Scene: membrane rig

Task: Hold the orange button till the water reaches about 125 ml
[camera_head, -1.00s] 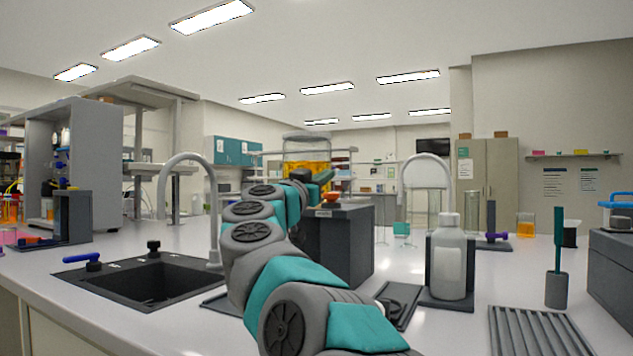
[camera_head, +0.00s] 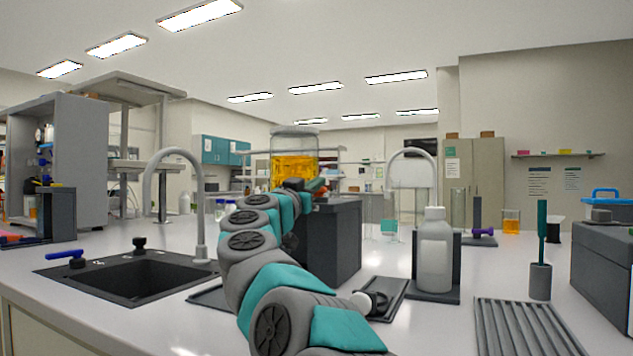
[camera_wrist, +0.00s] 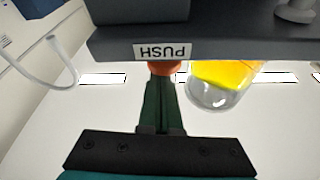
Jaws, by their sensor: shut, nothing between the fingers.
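The orange button (camera_wrist: 163,68) shows below the PUSH label on the dark housing in the upside-down wrist view. In the head view, a small orange-red part of the button (camera_head: 321,190) shows beside my gripper, on top of the dark rig box (camera_head: 335,240). My gripper (camera_wrist: 162,82) is shut and empty, its green fingertips at the button and seemingly touching it. I cannot tell how far the button is pressed. A clear jar (camera_head: 294,140) with yellow-orange liquid stands behind my gripper; it also shows in the wrist view (camera_wrist: 210,95). No volume marks are readable.
A sink (camera_head: 150,275) with a tap is at left. A white bottle (camera_head: 434,255) in a dark stand, a ribbed grey mat (camera_head: 520,325) and a grey box (camera_head: 605,260) are at right. A beaker of orange liquid (camera_head: 511,222) stands farther back.

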